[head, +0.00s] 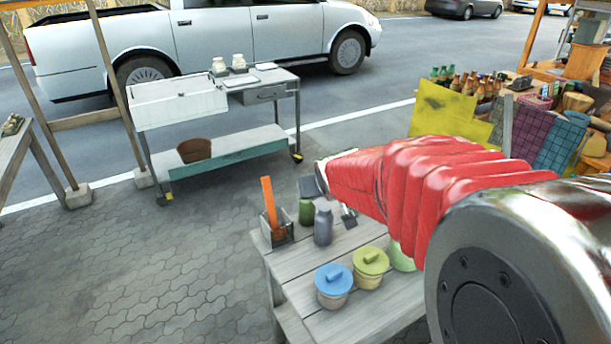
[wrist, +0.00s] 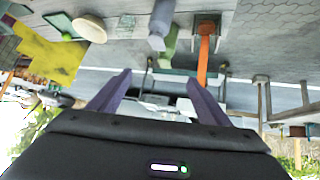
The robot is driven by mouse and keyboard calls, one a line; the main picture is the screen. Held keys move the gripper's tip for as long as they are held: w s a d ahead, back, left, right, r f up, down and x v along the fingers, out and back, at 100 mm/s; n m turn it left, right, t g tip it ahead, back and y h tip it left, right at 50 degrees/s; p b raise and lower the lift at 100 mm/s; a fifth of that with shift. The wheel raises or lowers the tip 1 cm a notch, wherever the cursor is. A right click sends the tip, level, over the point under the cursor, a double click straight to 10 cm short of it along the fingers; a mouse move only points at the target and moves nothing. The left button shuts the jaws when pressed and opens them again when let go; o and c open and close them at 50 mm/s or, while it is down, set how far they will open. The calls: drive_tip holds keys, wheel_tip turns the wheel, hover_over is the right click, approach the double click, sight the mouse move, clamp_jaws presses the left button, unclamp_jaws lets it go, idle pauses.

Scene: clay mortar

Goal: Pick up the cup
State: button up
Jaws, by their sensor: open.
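My gripper (wrist: 157,77) is open, with nothing between its two purple-grey fingers in the wrist view, which looks upside down. In the head view my red-sleeved arm reaches over the table and hides part of it. A grey bottle-like vessel (head: 323,226) and a green vessel (head: 306,211) stand close together on the table; they also show in the wrist view, the grey one (wrist: 160,22) and the green one (wrist: 171,42), beyond the fingertips. A pale round cup-like vessel (wrist: 90,28) shows in the wrist view's upper left. I cannot tell which is the cup.
On the slatted table (head: 300,290) stand a blue-lidded pot (head: 333,285), a yellow-green-lidded pot (head: 369,267) and a holder (head: 276,232) with an orange-handled tool (head: 269,202). A metal cart (head: 215,145) stands behind. Paving (head: 150,270) at left is free.

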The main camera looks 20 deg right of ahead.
drive_tip(key=w+d+f+t, duration=0.1)
drive_tip(key=w+d+f, duration=0.4)
drive_tip(key=w+d, duration=0.2)
drive_tip(key=t, duration=0.2)
hover_over(351, 207)
wheel_tip(351, 207, down, 13)
drive_tip(key=shift+m+t, duration=0.3)
drive_tip(key=shift+t, duration=0.2)
drive_tip(key=f, duration=0.2)
drive_tip(key=d+f, duration=0.1)
drive_tip(key=f, duration=0.2)
drive_tip(key=shift+s+d, duration=0.15)
drive_tip(key=shift+d, duration=0.05)
drive_tip(key=shift+s+f, duration=0.15)
drive_tip(key=shift+f, duration=0.3)
drive_tip(key=shift+d, duration=0.1)
drive_tip(key=shift+x, duration=1.15)
